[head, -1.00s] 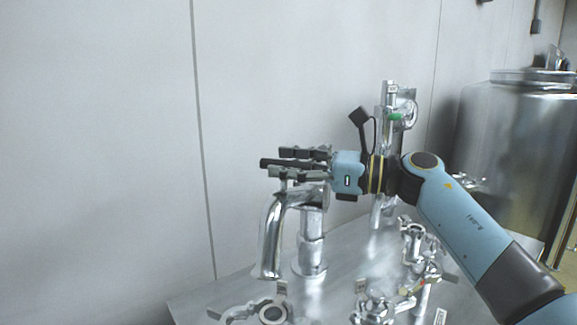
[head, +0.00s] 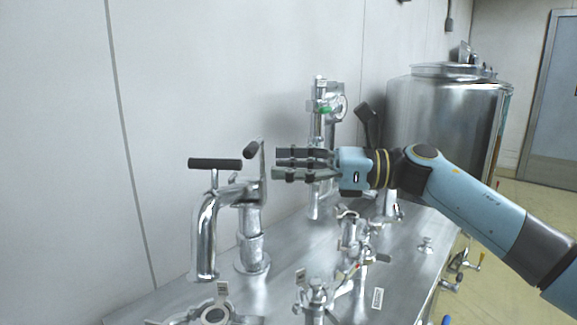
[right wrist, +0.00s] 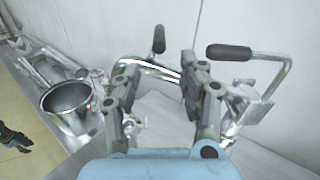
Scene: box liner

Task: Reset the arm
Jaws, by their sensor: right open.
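My right gripper (head: 278,165) is open and empty in the head view, a little to the right of a curved steel spout pipe. In the right wrist view its two dark fingers (right wrist: 157,75) stand apart with nothing between them. The spout pipe (head: 205,235) carries a black-gripped T-handle (head: 214,163) and a second black-gripped lever (head: 251,149). In the right wrist view a black handle grip (right wrist: 229,51) shows right of the fingers and another (right wrist: 159,39) shows beyond them. My left gripper is not in view.
The steel table (head: 265,300) bears several clamps and valves (head: 313,297). A tall valve post with a green part (head: 318,120) stands behind my right gripper. A large steel tank (head: 435,120) stands at the back right. The wall (head: 190,60) is close behind.

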